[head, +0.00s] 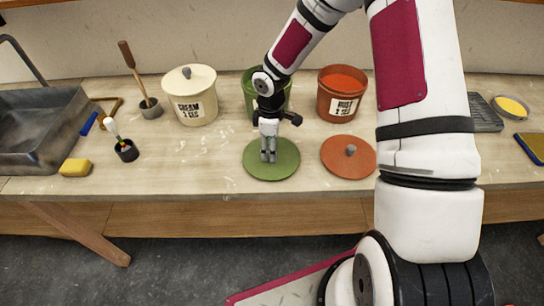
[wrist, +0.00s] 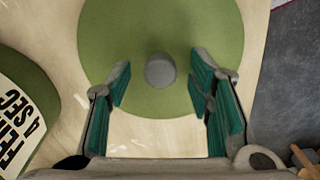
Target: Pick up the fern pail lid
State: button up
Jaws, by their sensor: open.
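The fern pail lid (head: 284,170) is a flat green disc lying on the bench in front of the green pail. In the wrist view the lid (wrist: 120,40) has a grey round knob (wrist: 160,70) at its middle. My gripper (head: 268,158) is over the lid, pointing down. In the wrist view my gripper (wrist: 158,92) is open, with one green-padded finger on each side of the knob and clear gaps to it. In the head view my gripper hides the knob. The green fern pail (head: 249,92) stands behind, partly hidden by my arm; its label (wrist: 14,125) shows in the wrist view.
The rust pail (head: 324,98) stands open at the right, its orange lid (head: 336,160) lying just right of the green lid. The cream pail (head: 180,108), lidded, stands at the left.

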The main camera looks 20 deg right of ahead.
jog(key=shift+f, duration=0.85)
grip_shut()
